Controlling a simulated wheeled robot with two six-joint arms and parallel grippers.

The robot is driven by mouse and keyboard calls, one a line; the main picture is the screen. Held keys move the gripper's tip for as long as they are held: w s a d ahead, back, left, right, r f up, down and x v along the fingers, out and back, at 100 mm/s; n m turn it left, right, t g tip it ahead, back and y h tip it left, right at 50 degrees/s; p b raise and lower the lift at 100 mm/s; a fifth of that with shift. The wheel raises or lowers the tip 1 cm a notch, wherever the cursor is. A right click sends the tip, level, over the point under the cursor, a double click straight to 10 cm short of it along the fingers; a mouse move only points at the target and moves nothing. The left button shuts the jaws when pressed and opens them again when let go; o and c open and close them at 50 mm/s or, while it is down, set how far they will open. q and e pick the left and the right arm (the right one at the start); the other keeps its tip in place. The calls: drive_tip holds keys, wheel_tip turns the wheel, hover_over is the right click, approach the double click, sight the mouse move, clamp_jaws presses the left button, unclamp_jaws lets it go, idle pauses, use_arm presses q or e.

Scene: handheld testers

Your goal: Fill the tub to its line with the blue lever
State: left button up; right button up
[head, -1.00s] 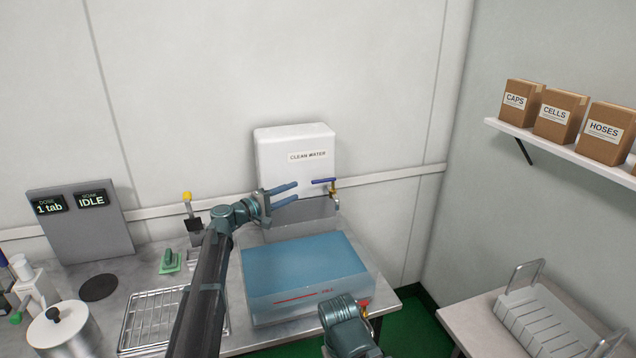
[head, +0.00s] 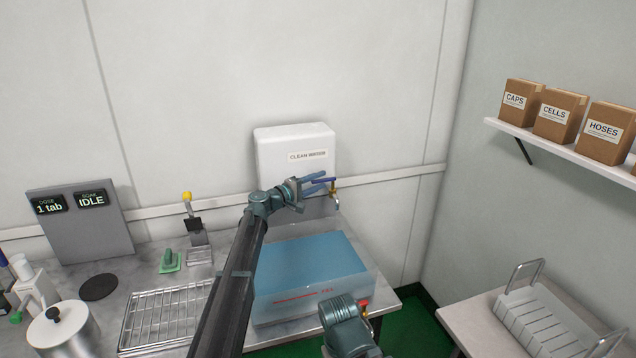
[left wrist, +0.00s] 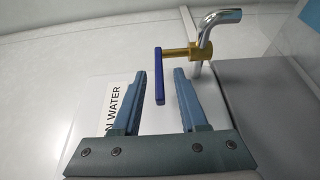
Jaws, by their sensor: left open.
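The blue lever (left wrist: 159,78) sits on a brass tap with a metal spout (left wrist: 216,22). In the head view the tap (head: 335,192) is at the front right of the white clean-water tank (head: 290,146). My left gripper (head: 322,183) is open at the lever, which is hard to tell from the blue fingers there. In the left wrist view the lever lies just beyond and between the open fingertips, not clamped. The clear tub (head: 364,292) stands below the tap, blue inside, with a red line on its front. I cannot tell the exact level. My right gripper's fingers do not show.
A wire rack (head: 150,315), a green-handled tool (head: 170,263) and a yellow-knobbed lever (head: 187,197) are left of the tub. A grey panel (head: 85,230) reads "1 tab" and "IDLE". A small red part (head: 365,303) is at the tub's front right corner.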

use_arm(q)
clamp_jaws()
idle(1.3)
